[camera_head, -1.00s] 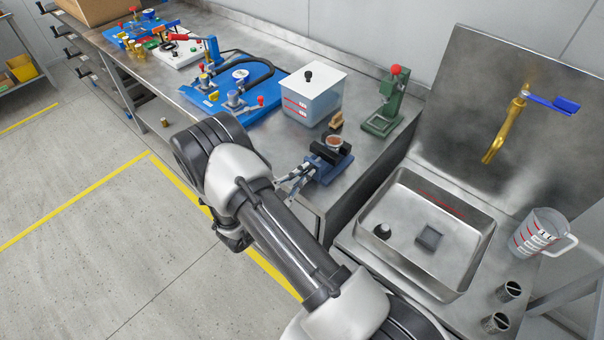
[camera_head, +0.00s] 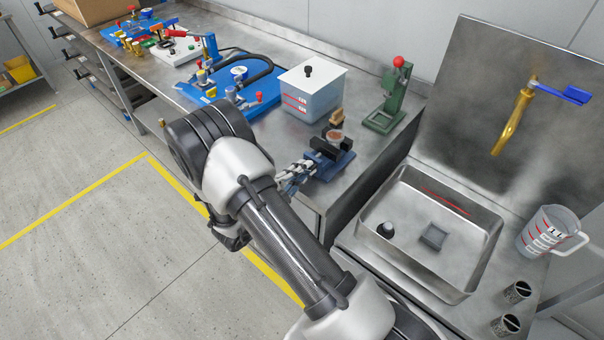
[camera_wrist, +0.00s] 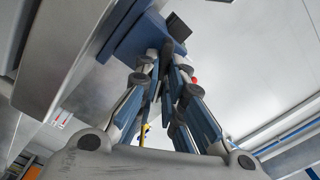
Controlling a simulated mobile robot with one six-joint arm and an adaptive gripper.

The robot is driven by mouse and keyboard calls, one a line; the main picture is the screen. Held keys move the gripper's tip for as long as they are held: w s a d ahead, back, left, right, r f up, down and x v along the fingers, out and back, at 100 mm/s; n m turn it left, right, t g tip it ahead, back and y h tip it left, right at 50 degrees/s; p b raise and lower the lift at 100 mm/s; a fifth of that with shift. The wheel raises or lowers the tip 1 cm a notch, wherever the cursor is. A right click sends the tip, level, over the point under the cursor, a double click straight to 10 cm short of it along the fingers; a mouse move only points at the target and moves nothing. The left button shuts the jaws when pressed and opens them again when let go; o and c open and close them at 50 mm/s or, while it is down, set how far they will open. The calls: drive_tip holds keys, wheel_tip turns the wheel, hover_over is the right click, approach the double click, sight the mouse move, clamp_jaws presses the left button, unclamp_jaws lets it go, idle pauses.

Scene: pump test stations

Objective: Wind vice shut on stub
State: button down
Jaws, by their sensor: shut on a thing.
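The small blue vice (camera_head: 334,168) with black jaws (camera_head: 326,150) stands at the front right corner of the steel bench. A short round stub with a copper-coloured top (camera_head: 335,137) stands upright at the jaws; I cannot tell whether both jaws touch it. My gripper (camera_head: 303,166) reaches the vice's front left side and is shut on its handle, which the fingers mostly hide. In the wrist view the fingers of my gripper (camera_wrist: 165,75) come together just below the blue vice body (camera_wrist: 138,38); a black jaw (camera_wrist: 178,27) shows beyond it. The stub is not discernible there.
A lidded clear tank (camera_head: 311,92) and a green press with a red knob (camera_head: 388,97) stand behind the vice. Right of it are a steel sink (camera_head: 395,255), a brass tap (camera_head: 515,120) and a measuring jug (camera_head: 550,232). Blue pump boards (camera_head: 215,92) lie further left.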

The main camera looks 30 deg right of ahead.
drive_tip(key=shift+m+b, duration=0.35)
drive_tip(key=shift+m, duration=0.15)
drive_tip(key=c, duration=1.7)
unclamp_jaws()
drive_tip(key=v, duration=1.2)
